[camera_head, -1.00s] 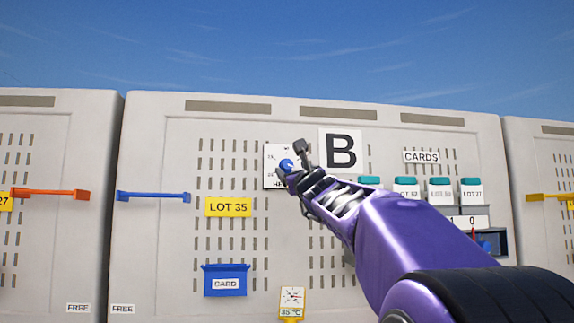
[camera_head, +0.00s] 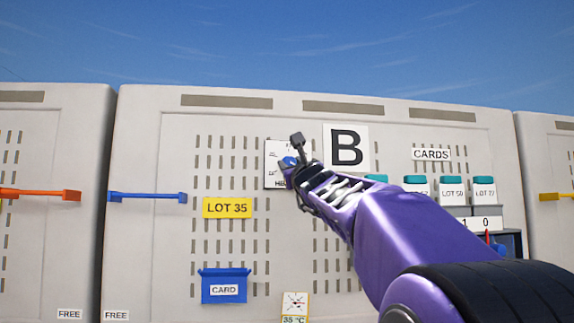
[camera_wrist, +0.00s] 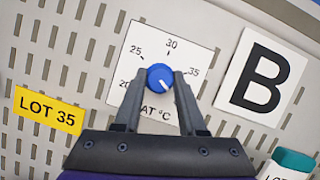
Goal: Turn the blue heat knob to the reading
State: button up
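The blue heat knob (camera_wrist: 160,77) sits on a white dial plate (camera_wrist: 185,47) marked 20, 25, 30 and 35. Its white pointer line faces the lower right in the wrist view, below the 35 mark. My gripper (camera_wrist: 158,78) has one finger on each side of the knob, with a small gap at the left; contact at the right is unclear. In the head view, the knob (camera_head: 290,161) shows between the fingers of my gripper (camera_head: 291,152), and my arm hides part of the plate. The reading card (camera_head: 294,305) low on the panel shows a gauge and 35 °C.
A yellow LOT 35 label (camera_head: 227,208) and a blue CARD box (camera_head: 223,287) are left of my arm. A large B sign (camera_head: 346,148) is right of the dial. A blue bar (camera_head: 147,196) juts at the left. Teal-topped lot cards (camera_head: 452,190) hang at the right.

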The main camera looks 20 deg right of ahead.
grip_shut()
jog(key=shift+r+n+p, duration=0.15)
jog(key=shift+n+p, duration=0.3)
jog(key=shift+n, duration=0.05)
jog(key=shift+n+y+p, duration=0.55)
jog(key=shift+n+y, duration=0.05)
jog(key=shift+n, duration=0.3)
jog(key=n+g+y+p, duration=0.1)
jog(key=n+y, duration=0.1)
jog(key=n, duration=0.2)
jog(key=shift+d+n+p, duration=0.1)
jog(key=shift+n+p, duration=0.3)
jog(key=n+g+y+p, duration=0.1)
jog(key=n, duration=0.2)
jog(key=n+g+y+p, duration=0.1)
jog(key=n, duration=0.3)
jog(key=shift+r, duration=0.1)
jog(key=shift+n, duration=0.3)
